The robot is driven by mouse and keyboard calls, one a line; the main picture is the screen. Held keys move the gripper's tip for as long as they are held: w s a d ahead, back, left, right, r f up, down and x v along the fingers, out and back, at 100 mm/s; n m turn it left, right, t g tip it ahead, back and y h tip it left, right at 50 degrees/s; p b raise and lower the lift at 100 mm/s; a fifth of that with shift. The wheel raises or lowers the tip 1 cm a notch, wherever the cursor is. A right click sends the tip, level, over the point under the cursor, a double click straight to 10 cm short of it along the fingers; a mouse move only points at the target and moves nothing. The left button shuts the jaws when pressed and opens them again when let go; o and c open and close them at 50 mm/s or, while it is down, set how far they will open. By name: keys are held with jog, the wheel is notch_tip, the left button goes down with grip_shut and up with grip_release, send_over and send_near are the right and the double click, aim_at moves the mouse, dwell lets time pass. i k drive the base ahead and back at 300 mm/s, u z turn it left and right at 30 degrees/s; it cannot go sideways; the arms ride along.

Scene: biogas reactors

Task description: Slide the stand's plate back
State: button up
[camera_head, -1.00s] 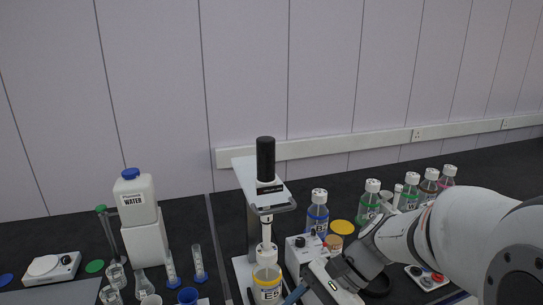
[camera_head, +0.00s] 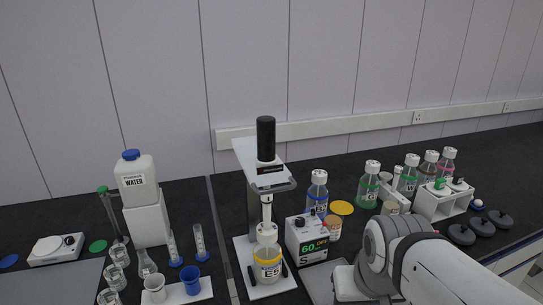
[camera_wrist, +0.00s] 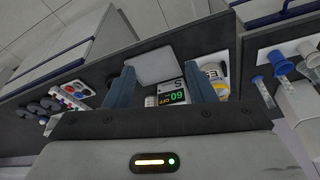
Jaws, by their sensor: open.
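The stand (camera_head: 254,215) stands at the centre of the head view, with a white upper plate (camera_head: 248,157), a black cylinder (camera_head: 265,138) on top and a white base. The yellow-capped bottle E5 (camera_head: 267,268) sits on the base under the stand's shaft; it also shows in the wrist view (camera_wrist: 222,88). My gripper (camera_wrist: 164,80) is open in the wrist view, its fingers apart with nothing held. Beyond and between the fingers are a grey square pad (camera_wrist: 154,66) and the control box (camera_wrist: 170,97). In the head view my arm hides the fingers, right of the stand.
The control box (camera_head: 306,240) reads 60 and OFF, close right of the stand. Bottles (camera_head: 317,195) and a white rack (camera_head: 443,202) stand behind and right.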

aim_at(260, 145)
jog(key=z, duration=0.6)
jog(key=k, duration=1.65)
jog(key=u, duration=0.5)
jog(key=i, duration=1)
jog(key=u, duration=0.1)
